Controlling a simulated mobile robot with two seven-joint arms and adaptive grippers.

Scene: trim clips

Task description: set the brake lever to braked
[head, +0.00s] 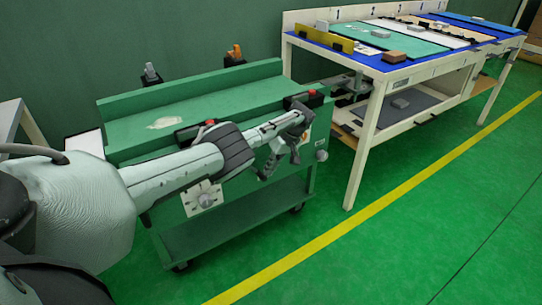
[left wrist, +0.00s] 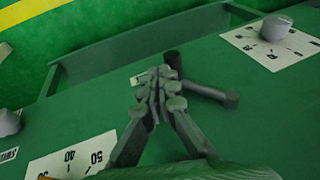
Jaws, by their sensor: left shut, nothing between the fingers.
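The brake lever seems to be the dark grey bar with a round end (left wrist: 210,91) on the green cart's front panel in the left wrist view. A black round part sits at its upper left end. My left gripper (left wrist: 156,82) is shut and empty, with its fingertips just in front of the lever and overlapping part of it. I cannot tell whether they touch. In the head view my left gripper (head: 296,140) is at the right part of the cart's front; the lever cannot be made out clearly there. My right gripper is not in view.
The green cart (head: 200,108) has a knob on a white plate (head: 205,199), another knob (head: 321,155) and red buttons on black boxes. A long workbench (head: 362,150) stands close to its right. Green floor with a yellow line lies open in front.

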